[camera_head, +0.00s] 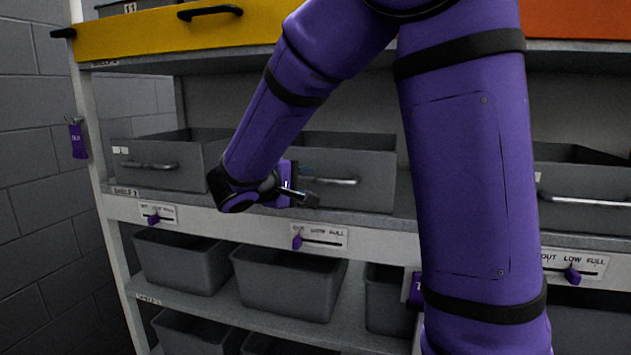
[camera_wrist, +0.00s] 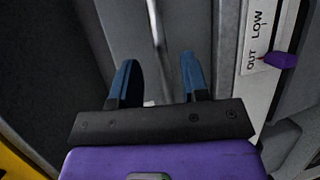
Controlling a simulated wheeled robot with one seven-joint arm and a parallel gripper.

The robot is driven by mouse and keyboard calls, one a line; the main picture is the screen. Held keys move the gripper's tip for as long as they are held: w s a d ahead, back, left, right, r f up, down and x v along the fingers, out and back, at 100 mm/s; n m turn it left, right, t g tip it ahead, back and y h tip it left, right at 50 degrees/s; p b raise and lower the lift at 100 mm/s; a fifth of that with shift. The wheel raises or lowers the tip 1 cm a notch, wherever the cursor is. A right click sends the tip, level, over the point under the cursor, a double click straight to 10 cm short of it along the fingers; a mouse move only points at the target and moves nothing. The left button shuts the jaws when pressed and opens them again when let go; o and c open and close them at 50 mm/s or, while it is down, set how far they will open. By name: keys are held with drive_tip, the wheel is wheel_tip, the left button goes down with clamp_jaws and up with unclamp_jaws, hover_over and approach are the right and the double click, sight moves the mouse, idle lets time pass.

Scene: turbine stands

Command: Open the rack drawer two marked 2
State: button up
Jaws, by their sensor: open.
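A grey rack drawer (camera_head: 368,170) with a silver bar handle (camera_head: 340,181) sits in the middle of the shelf. My arm covers its left part, and I see no readable number on it. My gripper (camera_head: 312,199) is at the left end of this handle, in front of the drawer face. In the wrist view, my open gripper (camera_wrist: 160,72) shows two blue fingers apart. The bar handle (camera_wrist: 155,25) runs between and beyond the fingertips. I cannot tell whether either finger touches it. The drawer looks closed.
Another grey drawer (camera_head: 165,175) stands left, and one (camera_head: 590,190) right. Below runs a shelf edge with slider labels and purple sliders (camera_head: 297,242). Grey bins (camera_head: 285,285) sit lower. A yellow drawer (camera_head: 150,35) is above. A purple tag (camera_head: 78,140) hangs at the left post.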

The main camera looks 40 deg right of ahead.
sight(314, 181)
drive_tip(key=shift+x, duration=2.7)
drive_tip(key=shift+c, duration=0.2)
clamp_jaws()
